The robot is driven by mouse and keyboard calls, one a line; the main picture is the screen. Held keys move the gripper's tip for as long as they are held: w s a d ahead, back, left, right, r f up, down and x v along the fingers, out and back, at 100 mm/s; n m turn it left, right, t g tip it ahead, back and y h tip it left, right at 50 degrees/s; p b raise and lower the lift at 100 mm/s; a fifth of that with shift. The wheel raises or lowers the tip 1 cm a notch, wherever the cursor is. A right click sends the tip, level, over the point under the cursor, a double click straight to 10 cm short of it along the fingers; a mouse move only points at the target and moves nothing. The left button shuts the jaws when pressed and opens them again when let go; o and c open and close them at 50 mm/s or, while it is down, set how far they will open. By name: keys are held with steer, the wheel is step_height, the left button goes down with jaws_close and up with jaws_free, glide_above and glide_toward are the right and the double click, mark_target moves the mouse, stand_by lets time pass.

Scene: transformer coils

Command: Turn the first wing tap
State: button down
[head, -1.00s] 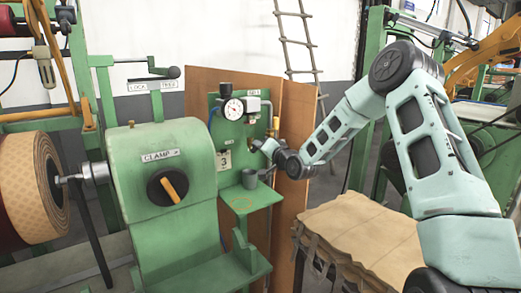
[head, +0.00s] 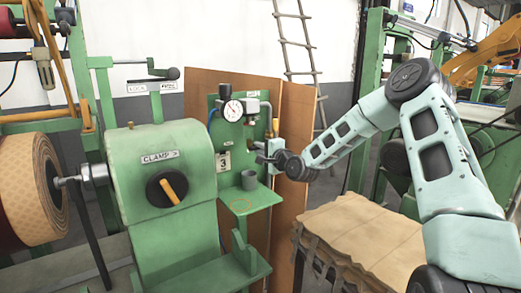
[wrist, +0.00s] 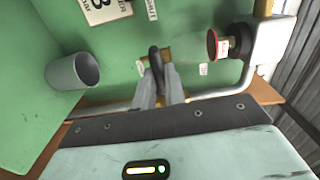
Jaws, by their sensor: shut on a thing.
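In the wrist view a small dark wing tap (wrist: 155,57) on a brass fitting stands out from the green panel (wrist: 115,60). My gripper (wrist: 158,80) is shut on the tap, with its two grey fingers at either side of the dark handle. In the head view my gripper (head: 263,158) is at the right side of the green panel (head: 216,185), below the pressure gauge (head: 233,110). The tap is too small and covered to make out there.
A grey cup (head: 248,180) stands on the small shelf (head: 262,197) just below my gripper; the wrist view shows the cup (wrist: 75,71) too. A red-rimmed round part (wrist: 218,44) is near the fingers. A green clamp housing (head: 160,190) stands left.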

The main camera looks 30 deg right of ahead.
steer(key=shift+d+f, duration=0.1)
stand_by(0.5)
steer(key=c, duration=1.5)
jaws_free()
steer(key=shift+o, duration=0.2)
steer(key=shift+s, duration=0.15)
steer(key=s+b, duration=0.2)
steer(key=s, duration=1.5)
steer(key=shift+d, duration=0.25)
steer(key=shift+s, duration=0.1)
